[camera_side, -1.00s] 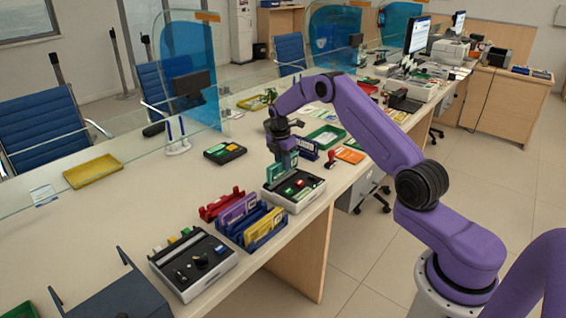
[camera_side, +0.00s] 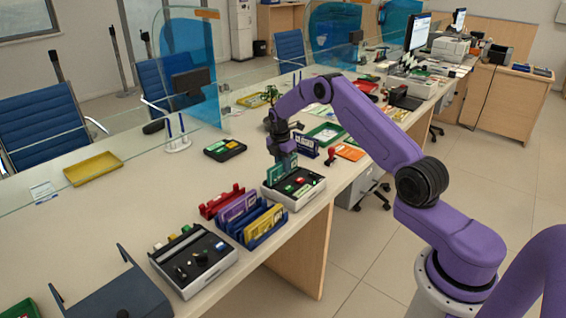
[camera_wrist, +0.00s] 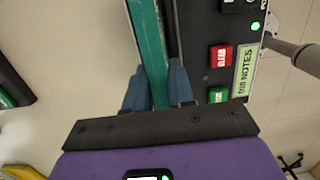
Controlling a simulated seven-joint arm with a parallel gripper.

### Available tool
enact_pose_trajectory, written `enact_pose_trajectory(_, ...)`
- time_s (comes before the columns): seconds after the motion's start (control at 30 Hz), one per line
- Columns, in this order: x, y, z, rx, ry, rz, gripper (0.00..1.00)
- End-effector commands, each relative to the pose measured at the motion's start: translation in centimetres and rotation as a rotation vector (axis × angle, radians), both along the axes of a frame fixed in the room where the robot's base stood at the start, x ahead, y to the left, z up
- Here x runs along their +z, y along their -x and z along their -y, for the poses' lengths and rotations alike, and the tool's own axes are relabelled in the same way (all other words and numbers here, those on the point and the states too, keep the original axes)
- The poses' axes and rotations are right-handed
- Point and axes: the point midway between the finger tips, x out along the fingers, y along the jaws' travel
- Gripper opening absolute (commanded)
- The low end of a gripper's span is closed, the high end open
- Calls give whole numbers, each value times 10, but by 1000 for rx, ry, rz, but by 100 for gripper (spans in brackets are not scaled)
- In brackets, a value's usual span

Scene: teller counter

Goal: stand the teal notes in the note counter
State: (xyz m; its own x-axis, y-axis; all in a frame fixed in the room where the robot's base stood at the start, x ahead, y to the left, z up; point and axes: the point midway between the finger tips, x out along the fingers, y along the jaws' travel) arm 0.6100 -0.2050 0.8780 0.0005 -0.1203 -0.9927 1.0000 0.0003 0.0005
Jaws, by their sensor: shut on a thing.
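The teal notes (camera_side: 283,170) are an upright bundle, and my gripper (camera_side: 284,153) is shut on them. In the wrist view the teal notes (camera_wrist: 149,52) run as a narrow strip between the two blue-grey fingers. The note counter (camera_side: 306,195) is a light box with a dark top and red and green buttons, right below the bundle. In the wrist view the note counter (camera_wrist: 208,25) shows its buttons and label to the right. The bundle's lower edge is at the slot area on the counter's left side. How deep it sits is hidden.
A blue rack (camera_side: 262,238) with purple and yellow bundles stands close in front, beside a red holder (camera_side: 222,202). A second dark-topped box (camera_side: 205,277) is nearer. A dark tray (camera_side: 225,150) lies behind left. A red stamp (camera_side: 330,157) stands to the right.

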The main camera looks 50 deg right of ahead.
Motion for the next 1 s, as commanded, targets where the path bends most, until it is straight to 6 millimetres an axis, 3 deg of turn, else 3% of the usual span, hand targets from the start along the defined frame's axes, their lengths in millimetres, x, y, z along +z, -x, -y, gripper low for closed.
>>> enact_pose_trajectory(0.2, -2, 0, 0, 0, 0, 1, 0)
enact_pose_trajectory(0.23, -1, 0, 0, 0, 0, 1, 30)
enact_pose_trajectory(0.3, -2, 0, 0, 0, 0, 1, 53)
enact_pose_trajectory(0.77, -2, 0, 0, 0, 0, -1, 53)
enact_pose_trajectory(1.0, 10, 0, 0, 0, 0, 0, 53)
